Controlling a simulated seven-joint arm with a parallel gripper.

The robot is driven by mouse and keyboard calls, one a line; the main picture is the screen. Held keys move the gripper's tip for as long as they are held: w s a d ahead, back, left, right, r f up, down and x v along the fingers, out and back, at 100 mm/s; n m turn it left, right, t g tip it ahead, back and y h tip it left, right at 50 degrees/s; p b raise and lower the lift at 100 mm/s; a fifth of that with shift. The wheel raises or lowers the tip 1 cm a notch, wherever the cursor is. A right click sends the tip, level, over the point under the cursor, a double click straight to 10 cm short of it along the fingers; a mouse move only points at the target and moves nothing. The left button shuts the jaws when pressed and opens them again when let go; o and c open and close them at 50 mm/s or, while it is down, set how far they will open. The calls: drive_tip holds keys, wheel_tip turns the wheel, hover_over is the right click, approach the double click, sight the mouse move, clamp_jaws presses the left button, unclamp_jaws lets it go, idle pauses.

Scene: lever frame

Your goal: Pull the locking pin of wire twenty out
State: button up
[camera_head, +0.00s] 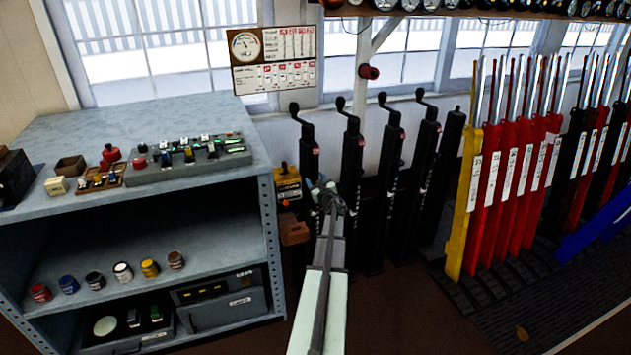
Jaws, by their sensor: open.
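Several black upright posts stand in a row under the windows, most topped with a crank handle. They include a left post (307,150), a second post (351,160), a third post (388,165) and a fourth post (424,150). Small pale and reddish marks show on their faces, too small to read. I cannot tell which post is wire twenty, and no locking pin can be made out. My gripper (322,187) is open, in front of the two leftmost posts. It appears empty and covers part of their lower faces. I cannot tell whether it touches them.
A grey shelf unit (190,210) with jars and tools stands at left. A yellow box (288,183) sits beside the left post. Dark floor lies open in front.

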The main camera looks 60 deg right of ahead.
drive_tip(key=shift+w+d, duration=0.2)
drive_tip(key=shift+c, duration=0.2)
clamp_jaws()
idle(0.4)
